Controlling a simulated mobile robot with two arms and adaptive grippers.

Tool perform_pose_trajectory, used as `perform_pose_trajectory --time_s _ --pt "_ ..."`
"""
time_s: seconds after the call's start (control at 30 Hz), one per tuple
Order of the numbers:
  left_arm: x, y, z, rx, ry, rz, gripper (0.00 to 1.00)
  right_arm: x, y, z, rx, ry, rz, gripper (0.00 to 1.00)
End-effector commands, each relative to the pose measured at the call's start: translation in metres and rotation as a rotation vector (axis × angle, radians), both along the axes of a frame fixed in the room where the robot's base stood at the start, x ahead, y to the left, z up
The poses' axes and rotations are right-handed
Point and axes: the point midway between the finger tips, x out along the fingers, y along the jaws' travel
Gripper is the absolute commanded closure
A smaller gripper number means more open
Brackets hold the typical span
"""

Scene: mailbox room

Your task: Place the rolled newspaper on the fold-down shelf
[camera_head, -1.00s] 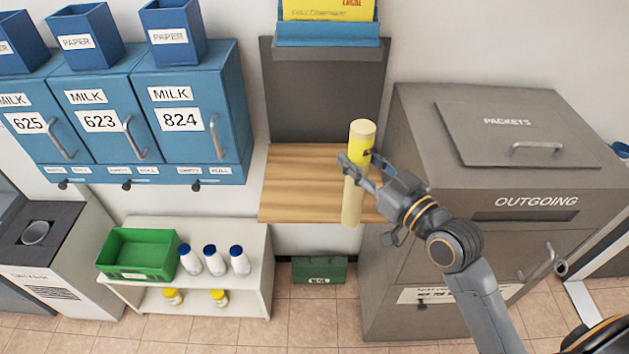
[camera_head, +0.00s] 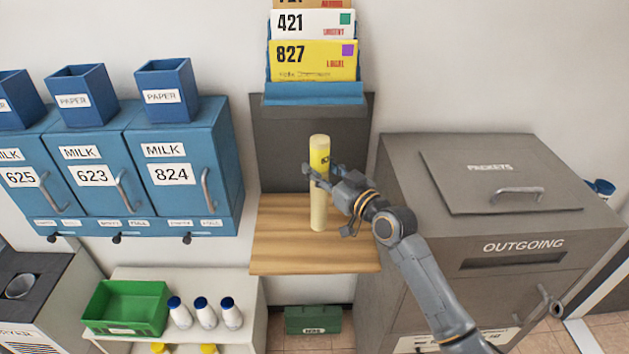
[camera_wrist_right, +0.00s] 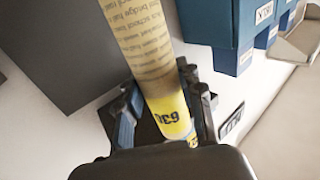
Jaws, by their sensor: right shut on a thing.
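The rolled newspaper (camera_head: 318,212) is a cream roll with a yellow band, held upright over the wooden fold-down shelf (camera_head: 290,255). In the head view I cannot tell whether its lower end touches the shelf. My right gripper (camera_head: 318,176) is shut around the roll at the yellow band, coming in from the right. In the right wrist view the newspaper (camera_wrist_right: 150,50) lies between the fingers of the right gripper (camera_wrist_right: 165,100), with printed text and part of a number on its band. My left gripper is not in view.
Blue milk boxes (camera_head: 180,175) with paper holders hang to the left. A grey packets cabinet (camera_head: 400,160) stands close on the right. A dark back panel (camera_head: 280,130) rises behind the shelf, below a rack of envelopes (camera_head: 315,62). The shelf top is otherwise bare.

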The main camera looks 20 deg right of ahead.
Motion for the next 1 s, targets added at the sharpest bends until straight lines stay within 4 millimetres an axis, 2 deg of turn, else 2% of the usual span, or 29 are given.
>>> perform_pose_trajectory --time_s 0.27,0.47,0.87,0.9,0.97,1.0 --pt "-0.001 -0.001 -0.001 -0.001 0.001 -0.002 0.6 0.017 0.008 -0.023 0.002 0.0 0.0 1.0" --pt "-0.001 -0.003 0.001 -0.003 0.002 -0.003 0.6 0.018 0.008 -0.05 -0.001 0.0 0.0 1.0" --pt "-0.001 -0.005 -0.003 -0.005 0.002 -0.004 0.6 0.017 0.008 -0.057 0.0 -0.003 -0.001 1.0" --pt "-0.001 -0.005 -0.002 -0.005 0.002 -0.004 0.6 0.017 0.008 -0.055 0.001 -0.002 -0.001 0.55" --pt "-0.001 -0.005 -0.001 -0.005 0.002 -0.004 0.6 0.017 0.008 -0.055 0.0 -0.001 -0.001 0.43" --pt "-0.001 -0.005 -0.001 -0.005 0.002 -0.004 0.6 0.017 0.008 -0.055 0.0 -0.001 -0.001 0.4"
